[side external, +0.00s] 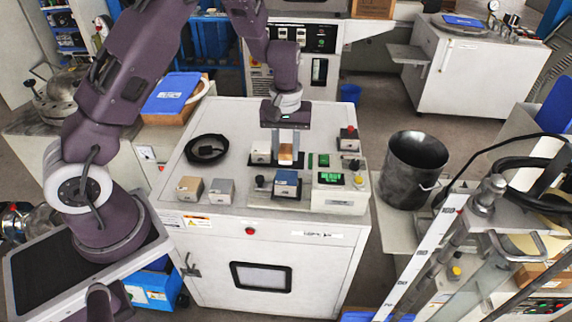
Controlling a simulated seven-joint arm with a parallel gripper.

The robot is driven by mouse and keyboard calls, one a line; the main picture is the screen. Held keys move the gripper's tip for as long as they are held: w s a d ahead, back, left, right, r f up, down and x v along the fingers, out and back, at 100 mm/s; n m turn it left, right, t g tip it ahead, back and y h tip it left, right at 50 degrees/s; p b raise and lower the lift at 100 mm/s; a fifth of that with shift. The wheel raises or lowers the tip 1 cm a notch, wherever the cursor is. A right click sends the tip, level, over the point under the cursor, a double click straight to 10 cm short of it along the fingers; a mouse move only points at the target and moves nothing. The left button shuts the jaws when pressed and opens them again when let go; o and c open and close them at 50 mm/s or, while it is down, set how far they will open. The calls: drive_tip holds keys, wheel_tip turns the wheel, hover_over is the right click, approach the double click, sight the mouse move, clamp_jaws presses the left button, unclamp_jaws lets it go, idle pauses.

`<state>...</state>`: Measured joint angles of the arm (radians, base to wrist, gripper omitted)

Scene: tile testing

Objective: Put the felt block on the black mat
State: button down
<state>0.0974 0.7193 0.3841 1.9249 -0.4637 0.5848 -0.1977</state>
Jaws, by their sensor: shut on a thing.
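My gripper (286,150) points down over the back middle of the white bench top. It is shut on a small orange-tan block (286,154). I cannot tell from its surface whether this is the felt block. A flat black piece, possibly the black mat, (292,165) shows just around and under the block. I cannot tell whether the block touches it. A blue-topped block (286,178) stands in front, with a dark patch around its base.
A pale block (260,153) stands close left of my gripper. A tan block (189,188) and a grey block (221,190) stand at front left. A black round dish (206,149) lies at back left. A box with a green display (332,178) and a metal pot (414,168) are right.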

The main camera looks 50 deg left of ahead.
drive_tip(key=w+a+f, duration=0.8)
drive_tip(key=w+a, duration=0.3)
drive_tip(key=shift+w+a+f, duration=0.1)
drive_tip(key=shift+f, duration=1.4)
drive_tip(key=shift+w+a+f, duration=0.1)
drive_tip(key=shift+f, duration=1.4)
drive_tip(key=shift+f, duration=0.3)
drive_tip(key=c, duration=0.6)
unclamp_jaws()
drive_tip(key=shift+r, duration=3.05)
